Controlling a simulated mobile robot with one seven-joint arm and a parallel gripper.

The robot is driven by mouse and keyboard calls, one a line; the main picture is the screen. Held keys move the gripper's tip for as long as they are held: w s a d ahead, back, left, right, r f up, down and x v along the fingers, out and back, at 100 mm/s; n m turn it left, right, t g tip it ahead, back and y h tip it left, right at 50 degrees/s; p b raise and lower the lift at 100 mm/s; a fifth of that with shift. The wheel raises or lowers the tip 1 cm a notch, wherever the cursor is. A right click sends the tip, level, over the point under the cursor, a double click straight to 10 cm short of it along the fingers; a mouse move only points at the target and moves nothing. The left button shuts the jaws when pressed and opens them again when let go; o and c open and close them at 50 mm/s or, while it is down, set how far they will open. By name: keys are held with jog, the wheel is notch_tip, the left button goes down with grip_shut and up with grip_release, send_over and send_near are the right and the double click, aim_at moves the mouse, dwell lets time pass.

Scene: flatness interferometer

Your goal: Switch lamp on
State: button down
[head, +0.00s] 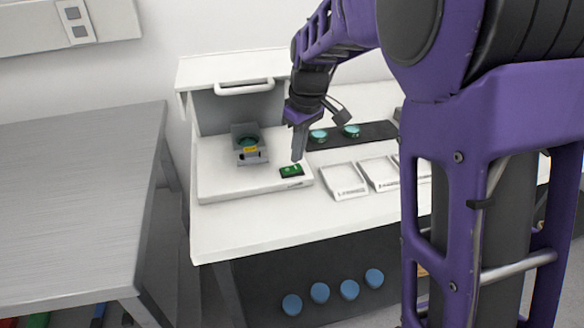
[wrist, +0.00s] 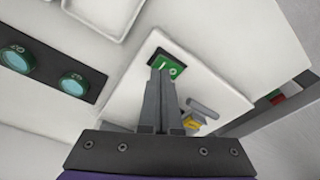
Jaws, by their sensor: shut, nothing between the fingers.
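A green rocker switch (head: 291,170) with white marks sits at the right front of the white instrument base (head: 225,187). The switch also shows in the wrist view (wrist: 166,69), just beyond my fingertips. My gripper (head: 297,158) is shut and empty, pointing down just above or at the switch; I cannot tell whether it touches. In the wrist view the closed fingers (wrist: 161,75) overlap the near edge of the switch. The lamp itself cannot be made out.
A grey holder with a green round optic (head: 248,141) stands left of the switch. Two more optics (head: 318,135) lie on a black strip (head: 378,134) behind right. White trays (head: 343,180) lie to the right. A raised white cover with a handle (head: 244,88) stands behind. A metal table (head: 70,200) is at left.

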aim_at(298, 167)
jog(key=shift+f, duration=0.95)
dwell(0.4)
jog(key=shift+r+p, duration=2.85)
jog(key=shift+r, duration=0.75)
jog(key=shift+f, duration=0.1)
